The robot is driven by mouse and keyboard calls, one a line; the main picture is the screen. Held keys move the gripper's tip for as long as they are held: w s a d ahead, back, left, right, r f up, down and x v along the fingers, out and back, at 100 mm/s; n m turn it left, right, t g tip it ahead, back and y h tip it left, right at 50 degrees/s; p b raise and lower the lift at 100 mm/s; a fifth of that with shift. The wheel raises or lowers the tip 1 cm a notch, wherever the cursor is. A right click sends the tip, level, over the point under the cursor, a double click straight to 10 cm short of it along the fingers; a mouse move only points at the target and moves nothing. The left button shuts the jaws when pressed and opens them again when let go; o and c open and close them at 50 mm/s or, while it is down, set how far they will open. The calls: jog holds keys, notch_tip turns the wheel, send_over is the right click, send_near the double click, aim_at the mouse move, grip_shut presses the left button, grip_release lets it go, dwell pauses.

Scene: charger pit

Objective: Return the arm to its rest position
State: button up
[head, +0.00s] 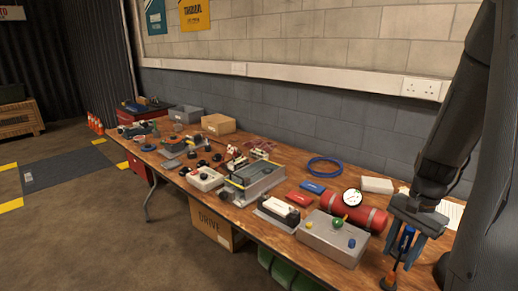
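My arm (446,150) comes down from the top right of the head view, bent over the right end of the workbench. My gripper (402,257) points down at the bench's near right edge. Its two blue-grey fingers stand apart. A small bright blue thing (407,238) shows between or behind the fingers, and I see no clear grip on it. A small orange and black thing (389,281) is just below the left fingertip.
The wooden workbench (229,216) is crowded. Near my gripper are a grey box with a green knob (326,240), a red cylinder (373,217) and a white block (377,185). A block wall (300,110) runs behind. Open floor (90,230) lies left.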

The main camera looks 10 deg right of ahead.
jog(key=s+a+r+n, duration=0.1)
jog(key=a+n, duration=0.5)
jog(key=a, duration=0.6)
jog(key=s+a+r+n+t+h, duration=0.1)
jog(key=s+a+r+n, duration=0.1)
jog(key=a+r+n, duration=0.2)
jog(key=a+n, duration=0.3)
jog(key=a, duration=0.5)
jog(key=shift+a+r+n, duration=0.15)
jog(key=shift+a+n, duration=0.1)
jog(key=shift+n, duration=0.05)
